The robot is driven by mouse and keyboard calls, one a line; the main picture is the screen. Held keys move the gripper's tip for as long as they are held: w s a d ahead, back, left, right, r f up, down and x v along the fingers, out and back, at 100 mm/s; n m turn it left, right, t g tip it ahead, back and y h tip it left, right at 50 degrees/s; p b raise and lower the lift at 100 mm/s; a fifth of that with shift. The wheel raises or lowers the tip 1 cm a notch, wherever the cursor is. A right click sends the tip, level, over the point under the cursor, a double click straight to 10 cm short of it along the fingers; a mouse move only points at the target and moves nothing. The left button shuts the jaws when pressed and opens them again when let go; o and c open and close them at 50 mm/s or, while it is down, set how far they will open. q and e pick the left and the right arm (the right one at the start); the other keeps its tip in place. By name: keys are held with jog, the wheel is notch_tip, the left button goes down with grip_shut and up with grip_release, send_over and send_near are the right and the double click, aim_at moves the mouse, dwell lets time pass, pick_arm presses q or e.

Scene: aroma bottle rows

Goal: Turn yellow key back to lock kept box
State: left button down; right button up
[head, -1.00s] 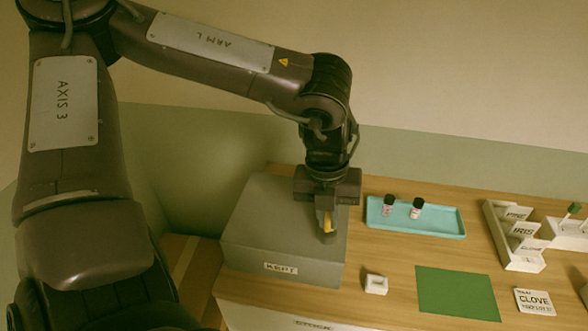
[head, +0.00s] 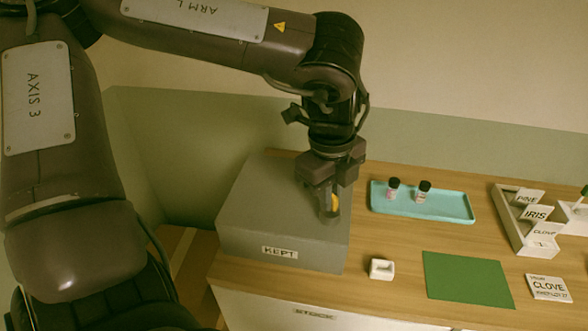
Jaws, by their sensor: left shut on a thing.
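The grey box (head: 258,225) with the KEPT label (head: 280,253) stands at the left of the wooden table, its lid down. The yellow key (head: 334,202) shows as a small patch between the fingers, on the right part of the box top. My left gripper (head: 329,212) points down over the box's right side and is shut on the yellow key. The fingers hide most of the key and the spot where it meets the box. My right gripper is not in view.
Right of the box, a teal tray (head: 455,206) holds two small dark-capped bottles. A white rack (head: 512,231) of name cards stands right.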

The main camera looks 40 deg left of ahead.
pick_arm(q)
jog(key=n+b, duration=0.4)
jog(key=n, duration=0.3)
jog(key=shift+w+y, duration=0.1)
jog(key=shift+y, duration=0.3)
jog(key=c, duration=1.9)
grip_release()
jog(key=shift+b, duration=0.35)
jog(key=shift+c, duration=0.2)
jog(key=shift+o, duration=2.3)
jog(key=shift+w+a, duration=0.1)
jog(key=shift+a, duration=0.05)
jog(key=shift+r+p, duration=2.5)
jog(key=shift+r, duration=1)
